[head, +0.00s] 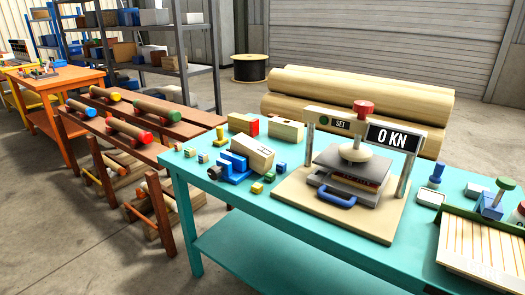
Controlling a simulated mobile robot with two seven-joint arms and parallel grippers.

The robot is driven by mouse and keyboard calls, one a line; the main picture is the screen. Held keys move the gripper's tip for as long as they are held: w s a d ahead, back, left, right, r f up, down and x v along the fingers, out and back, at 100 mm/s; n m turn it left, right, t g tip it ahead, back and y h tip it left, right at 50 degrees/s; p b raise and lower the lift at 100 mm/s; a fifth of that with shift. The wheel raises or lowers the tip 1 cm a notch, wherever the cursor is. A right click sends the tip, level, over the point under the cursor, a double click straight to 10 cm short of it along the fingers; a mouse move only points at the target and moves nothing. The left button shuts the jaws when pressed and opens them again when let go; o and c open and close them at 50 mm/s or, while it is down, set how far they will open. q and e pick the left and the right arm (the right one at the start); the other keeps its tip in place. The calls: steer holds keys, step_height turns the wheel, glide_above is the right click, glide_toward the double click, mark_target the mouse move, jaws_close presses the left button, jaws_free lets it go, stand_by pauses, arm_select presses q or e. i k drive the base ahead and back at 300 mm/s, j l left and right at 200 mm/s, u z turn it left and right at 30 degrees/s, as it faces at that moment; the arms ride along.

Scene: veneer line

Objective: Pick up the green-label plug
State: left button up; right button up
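Several small plugs or blocks lie on the teal table (300,255). One group is at its left end, including a small block (203,158). Another is in front of the blue vise (232,168), including a yellowish block (257,187) and a bluish block (281,167). They are too small for me to read any label, so I cannot tell which one is the green-label plug. The vise holds a pale wooden block (254,152). Neither of my grippers is in view.
A press (353,160) with a "0 KN" display stands mid-table on a wooden board. A slatted panel (475,250) and a blue tool with a green knob (492,203) are at right. Left are a brown rack with coloured-end rolls (125,130) and an orange table (58,82).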

mark_target(189, 152)
steer(key=i+j+z, duration=0.1)
steer(key=i+j, duration=0.65)
steer(key=j, duration=0.15)
steer(key=i+j+z, duration=0.15)
steer(key=i+j, duration=0.2)
steer(key=j, duration=0.15)
steer(key=i+j+z, duration=0.1)
steer(key=i+j, duration=0.25)
steer(key=j, duration=0.15)
